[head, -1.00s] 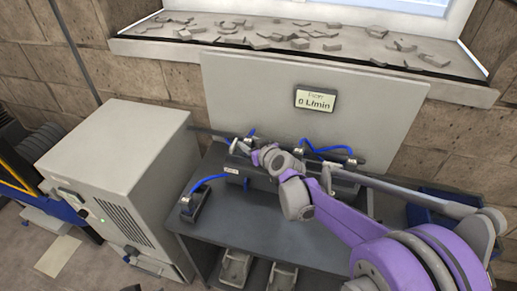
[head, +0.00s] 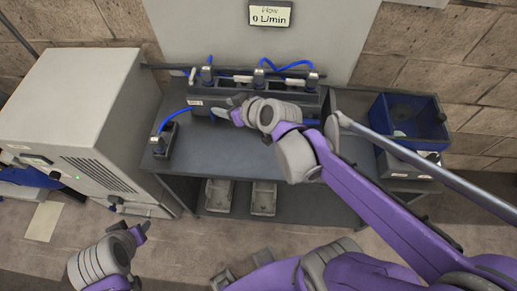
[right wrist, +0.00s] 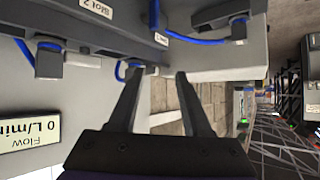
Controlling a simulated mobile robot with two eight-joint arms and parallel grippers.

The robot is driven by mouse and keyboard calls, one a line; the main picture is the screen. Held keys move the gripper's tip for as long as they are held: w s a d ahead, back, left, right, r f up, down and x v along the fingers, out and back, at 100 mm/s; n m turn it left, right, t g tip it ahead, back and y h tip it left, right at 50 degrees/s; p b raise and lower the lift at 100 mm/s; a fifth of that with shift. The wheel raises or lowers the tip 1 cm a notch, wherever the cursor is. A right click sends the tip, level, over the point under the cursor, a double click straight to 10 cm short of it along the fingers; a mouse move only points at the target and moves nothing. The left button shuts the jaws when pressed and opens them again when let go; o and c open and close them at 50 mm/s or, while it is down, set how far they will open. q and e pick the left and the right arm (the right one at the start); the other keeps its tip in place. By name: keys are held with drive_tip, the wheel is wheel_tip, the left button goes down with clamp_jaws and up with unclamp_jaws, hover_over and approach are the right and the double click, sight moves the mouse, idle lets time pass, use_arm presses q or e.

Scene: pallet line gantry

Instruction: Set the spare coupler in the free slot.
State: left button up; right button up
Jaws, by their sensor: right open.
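A dark block-shaped manifold (head: 285,103) stands at the back of the grey bench. Couplers with blue hoses stand along its rear: a left one (head: 207,74), a middle one (head: 259,76) and a right one (head: 312,80). Another coupler (head: 162,143) sits in a small dark holder at the bench's left, with a blue hose running to the manifold. I cannot tell which slot is free. My right gripper (head: 222,110) is open at the manifold's front left; its fingers show empty in the right wrist view (right wrist: 160,78). My left gripper (head: 141,230) is low at left, away from the bench.
A grey cabinet (head: 75,100) stands left of the bench. A blue bin (head: 437,126) sits at the right. A flow display (head: 270,14) on the back panel reads 0 L/min. Grey trays (head: 264,198) lie beneath. The bench's front strip is clear.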

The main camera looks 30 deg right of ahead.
drive_tip(key=s+d+f+m+g+h, duration=0.1)
drive_tip(key=s+f+g, duration=0.1)
drive_tip(key=s, duration=0.6)
drive_tip(key=s+f+m+g+h, duration=0.1)
drive_tip(key=s+f+g+h, duration=0.1)
drive_tip(key=s+f, duration=0.3)
drive_tip(key=s+g, duration=0.1)
drive_tip(key=s, duration=0.3)
drive_tip(key=shift+s+d+f, duration=0.2)
drive_tip(key=shift+d, duration=0.2)
